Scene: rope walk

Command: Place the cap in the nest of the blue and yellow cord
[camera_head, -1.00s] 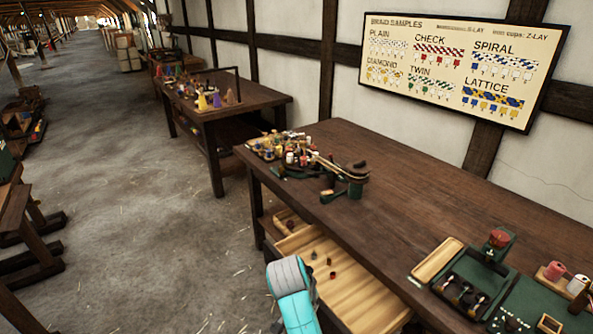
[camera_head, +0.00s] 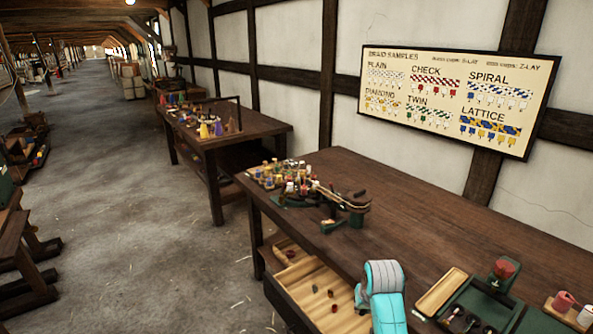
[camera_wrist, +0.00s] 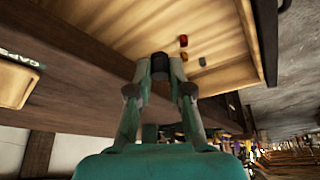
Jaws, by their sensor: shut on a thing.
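My gripper (camera_wrist: 160,75) is shut on a small dark cap (camera_wrist: 160,64), held between the fingertips in the wrist view. Behind it is the open wooden drawer (camera_wrist: 100,12) with a few loose caps in it. In the head view my teal arm rises at the right side of the drawer (camera_head: 295,272), by the bench's front edge; the fingers and the held cap are hidden there. The sample board (camera_head: 455,60) on the wall shows a blue and yellow strip (camera_head: 490,127) under LATTICE. I cannot make out a nest for the cap.
The long bench (camera_head: 420,205) carries a green braiding fixture (camera_head: 347,222) and bobbins at its far left end. A wooden tray (camera_head: 440,291) and a green stand (camera_head: 503,272) are at the near right. The bench middle is clear. Bare floor (camera_head: 130,240) lies to the left.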

